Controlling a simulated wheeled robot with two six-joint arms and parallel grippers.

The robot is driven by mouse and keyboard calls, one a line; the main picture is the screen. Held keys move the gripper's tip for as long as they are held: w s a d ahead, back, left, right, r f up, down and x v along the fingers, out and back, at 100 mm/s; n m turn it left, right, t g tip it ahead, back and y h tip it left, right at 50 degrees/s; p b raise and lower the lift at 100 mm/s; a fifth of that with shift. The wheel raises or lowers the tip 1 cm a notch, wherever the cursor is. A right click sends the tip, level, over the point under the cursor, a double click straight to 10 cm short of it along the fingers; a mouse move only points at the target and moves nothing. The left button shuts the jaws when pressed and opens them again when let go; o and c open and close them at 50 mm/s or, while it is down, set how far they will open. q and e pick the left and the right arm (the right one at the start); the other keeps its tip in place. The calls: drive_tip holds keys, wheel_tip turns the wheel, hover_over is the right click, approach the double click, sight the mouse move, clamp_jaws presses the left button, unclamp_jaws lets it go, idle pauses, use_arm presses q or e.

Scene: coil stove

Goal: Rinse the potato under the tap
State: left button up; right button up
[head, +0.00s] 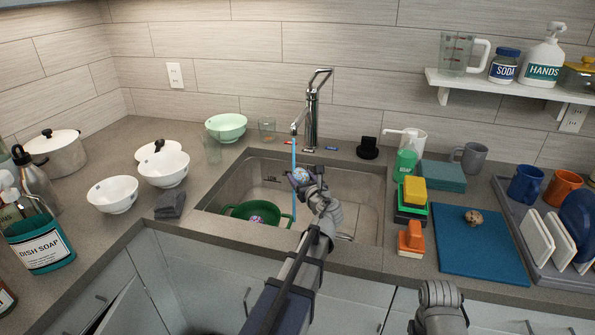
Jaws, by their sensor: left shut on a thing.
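My left gripper (303,180) is shut on a small rounded thing (299,174) with a pale bluish-purple look, held over the sink. The gripper partly hides it, and I cannot tell for sure whether it is a potato. The tap (312,110) is running; its blue stream (294,155) comes down at the held thing and shows again below it. A brown, dark-spotted lump (473,217) that looks like a potato lies on the blue board (480,250). A similar purplish round thing (257,219) lies in the green colander (237,213).
The sink (365,210) has free room at its right. Sponges (414,190) and an orange brush (411,240) stand between sink and board. White bowls (162,169) and a dish soap bottle (40,240) stand left. A dish rack (555,245) stands far right.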

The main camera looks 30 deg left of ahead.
sight(295, 177)
use_arm(q)
drive_tip(key=s, duration=0.1)
drive_tip(key=s+d, duration=0.2)
drive_tip(key=shift+s, duration=0.4)
drive_tip(key=shift+r, duration=0.1)
idle(1.2)
drive_tip(key=shift+s+d+r+p, duration=0.3)
drive_tip(key=shift+s+r+p, duration=0.4)
drive_tip(key=shift+s+p, duration=0.1)
drive_tip(key=s, duration=0.1)
drive_tip(key=s+d+r+p, duration=0.1)
drive_tip(key=r+p, duration=0.1)
drive_tip(key=shift+s+d+r, duration=0.2)
drive_tip(key=shift+s+d, duration=0.05)
drive_tip(key=shift+s, duration=0.15)
wheel_tip(295, 177, up, 7)
drive_tip(key=p, duration=0.7)
drive_tip(key=shift+f, duration=0.15)
